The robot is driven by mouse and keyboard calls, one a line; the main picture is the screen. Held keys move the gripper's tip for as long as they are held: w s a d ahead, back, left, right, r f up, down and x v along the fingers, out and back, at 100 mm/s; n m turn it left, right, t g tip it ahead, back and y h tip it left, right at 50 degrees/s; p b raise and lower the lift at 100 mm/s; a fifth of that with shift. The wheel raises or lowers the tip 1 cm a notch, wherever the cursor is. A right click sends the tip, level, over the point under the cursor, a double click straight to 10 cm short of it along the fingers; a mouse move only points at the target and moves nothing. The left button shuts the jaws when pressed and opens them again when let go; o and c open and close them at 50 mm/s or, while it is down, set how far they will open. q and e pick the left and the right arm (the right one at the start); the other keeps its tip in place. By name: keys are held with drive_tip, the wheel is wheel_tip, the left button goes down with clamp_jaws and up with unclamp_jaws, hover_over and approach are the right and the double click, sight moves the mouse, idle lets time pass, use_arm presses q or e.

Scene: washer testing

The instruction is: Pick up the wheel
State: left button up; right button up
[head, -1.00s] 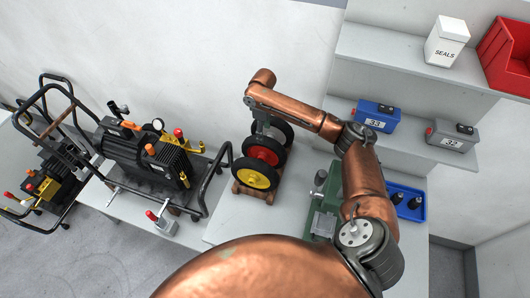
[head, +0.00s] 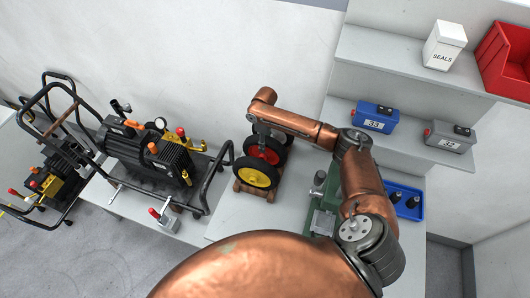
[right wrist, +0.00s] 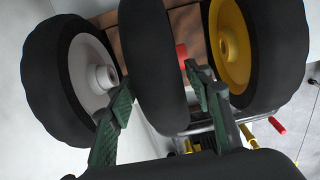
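Black-tyred wheels stand in a row on a wooden rack (head: 241,187). The front one has a yellow hub (head: 254,177), the one behind it a red hub (head: 263,154), and the rear one is mostly hidden by my right arm. In the right wrist view, the middle tyre (right wrist: 157,75) lies between the two green fingers of my right gripper (right wrist: 158,80). The fingers straddle it and look spread; contact cannot be told. A wheel with a pale hub (right wrist: 96,75) is on the left, and the yellow-hub wheel (right wrist: 232,45) is on the right. My left gripper is not in view.
A black pump (head: 148,155) in a tubular frame stands left of the rack. A green device (head: 322,215) and a blue tray (head: 408,203) lie to the right. Shelves above hold a blue box (head: 373,116), a grey box (head: 449,136) and a SEALS container (head: 444,45).

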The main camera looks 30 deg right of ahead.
clamp_jaws()
idle(0.3)
drive_tip(key=shift+w+r, duration=0.1)
